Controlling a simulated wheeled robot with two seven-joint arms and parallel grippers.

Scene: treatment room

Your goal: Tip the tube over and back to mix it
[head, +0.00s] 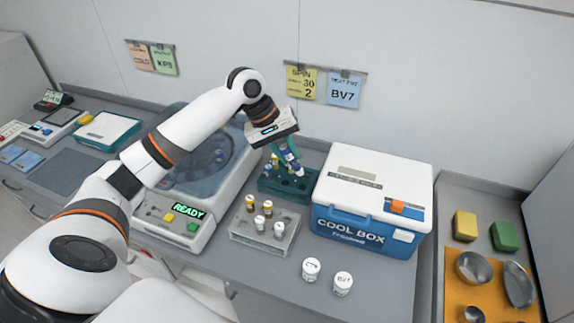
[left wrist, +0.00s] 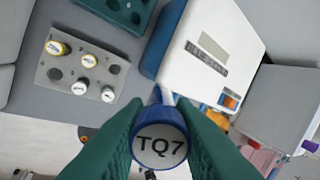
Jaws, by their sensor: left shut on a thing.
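My left gripper (head: 288,152) has its green fingers shut on a tube (head: 295,168) with a blue band, held just above the dark green rack (head: 268,184). In the left wrist view the fingers of my left gripper (left wrist: 162,135) close on both sides of the tube's blue-rimmed white cap (left wrist: 160,147), marked TQ7. My right gripper is not in view.
A grey rack (head: 243,237) holds yellow- and white-capped vials. The cool box (head: 365,235) stands close on the right, the centrifuge (head: 158,228) showing READY on the left. Two white jars, CTR (head: 311,269) and BV7 (head: 342,283), stand in front. Wall cards (head: 343,88) hang behind.

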